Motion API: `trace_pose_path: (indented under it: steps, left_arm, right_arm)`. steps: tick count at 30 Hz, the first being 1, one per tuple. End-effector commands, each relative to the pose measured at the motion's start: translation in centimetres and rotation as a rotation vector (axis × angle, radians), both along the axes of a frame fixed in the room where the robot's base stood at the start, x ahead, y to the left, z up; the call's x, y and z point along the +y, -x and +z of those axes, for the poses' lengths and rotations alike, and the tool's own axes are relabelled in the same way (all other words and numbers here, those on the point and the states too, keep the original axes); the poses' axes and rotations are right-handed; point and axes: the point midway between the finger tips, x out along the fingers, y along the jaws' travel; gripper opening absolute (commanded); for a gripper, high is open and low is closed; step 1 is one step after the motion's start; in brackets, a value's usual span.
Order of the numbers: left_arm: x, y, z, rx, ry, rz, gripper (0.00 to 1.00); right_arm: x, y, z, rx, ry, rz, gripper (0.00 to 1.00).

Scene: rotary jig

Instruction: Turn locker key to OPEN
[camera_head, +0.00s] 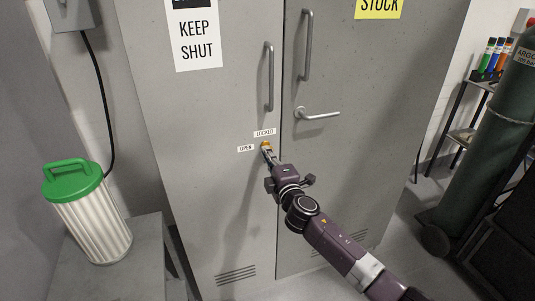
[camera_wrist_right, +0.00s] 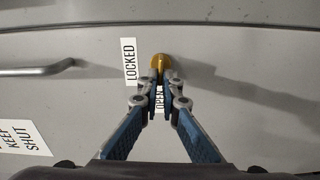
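The brass-coloured locker key (camera_head: 266,146) sits in the left door of the grey locker (camera_head: 215,180), partly hidden by my fingers. A "LOCKED" label (camera_head: 264,132) is just above it, and an "OPEN" label (camera_head: 246,148) is to its left. My right gripper (camera_head: 267,152) reaches up to the door. In the right wrist view its fingertips (camera_wrist_right: 161,77) are close together on either side of the brass key (camera_wrist_right: 160,62), shut on it. How far the key is turned is hard to tell. My left gripper is out of view.
Two vertical handles (camera_head: 269,77) and a lever handle (camera_head: 318,115) stick out from the doors above the key. A green-lidded ribbed canister (camera_head: 95,225) stands on a grey stand at left. A green gas cylinder (camera_head: 488,135) stands at right.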

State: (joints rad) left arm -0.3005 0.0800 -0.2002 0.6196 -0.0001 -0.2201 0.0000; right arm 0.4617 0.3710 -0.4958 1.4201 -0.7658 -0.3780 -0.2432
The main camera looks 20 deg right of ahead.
Motion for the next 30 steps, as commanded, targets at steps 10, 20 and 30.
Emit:
trace_pose_path:
  steps: [10, 20, 30]
  left_arm:
    - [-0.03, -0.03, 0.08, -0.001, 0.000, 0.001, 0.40]
    - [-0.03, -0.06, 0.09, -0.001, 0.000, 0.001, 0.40]
    - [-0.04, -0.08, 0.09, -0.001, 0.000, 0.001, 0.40]
  right_arm:
    - [-0.01, 0.02, -0.19, 0.000, 0.073, 0.000, 0.00]
    - [-0.01, 0.02, -0.20, -0.001, 0.076, 0.000, 0.00]
    - [0.00, 0.01, -0.14, -0.002, 0.074, 0.000, 0.22]
